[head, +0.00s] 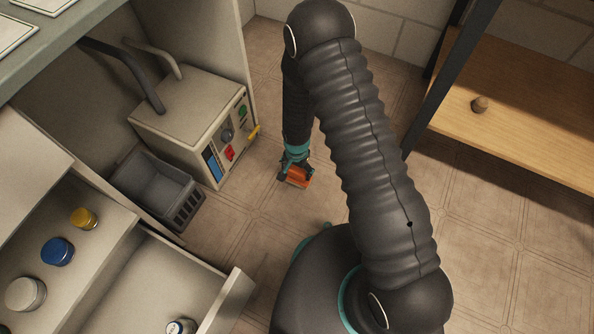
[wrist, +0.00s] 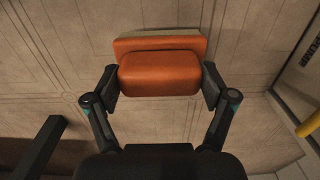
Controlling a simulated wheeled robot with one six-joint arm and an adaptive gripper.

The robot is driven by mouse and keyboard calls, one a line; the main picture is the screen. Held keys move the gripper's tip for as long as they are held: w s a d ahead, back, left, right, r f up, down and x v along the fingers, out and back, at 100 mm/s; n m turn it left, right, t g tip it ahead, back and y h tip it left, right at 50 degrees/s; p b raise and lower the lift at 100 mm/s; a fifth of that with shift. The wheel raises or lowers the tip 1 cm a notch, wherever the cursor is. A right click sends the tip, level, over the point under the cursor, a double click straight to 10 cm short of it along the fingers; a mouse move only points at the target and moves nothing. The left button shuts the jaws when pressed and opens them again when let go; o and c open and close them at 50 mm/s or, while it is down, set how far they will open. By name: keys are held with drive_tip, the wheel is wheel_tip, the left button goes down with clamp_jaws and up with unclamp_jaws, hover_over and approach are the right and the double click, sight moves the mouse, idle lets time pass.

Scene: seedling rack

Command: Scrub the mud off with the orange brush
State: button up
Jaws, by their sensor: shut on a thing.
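My gripper (head: 294,166) points down over the tiled floor, to the right of a beige control box. It is shut on the orange brush (head: 298,178). In the wrist view, the two fingers of my gripper (wrist: 160,84) press on the sides of the brush's orange block (wrist: 158,74). A pale strip (wrist: 160,38) shows along the brush's far edge. I cannot tell whether the brush touches the floor. I can make out no clear mud patch in either view.
The beige control box (head: 180,120) with a yellow lever (head: 253,131) stands left of my gripper. A grey bin (head: 150,172) is beside it. Open drawers (head: 160,270) with jars are at lower left. A wooden shelf (head: 520,120) stands at right. Floor (head: 270,225) between is clear.

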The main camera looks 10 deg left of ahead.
drive_tip(key=shift+r, duration=0.8)
drive_tip(key=shift+r+p, duration=1.1)
drive_tip(key=shift+r, duration=0.45)
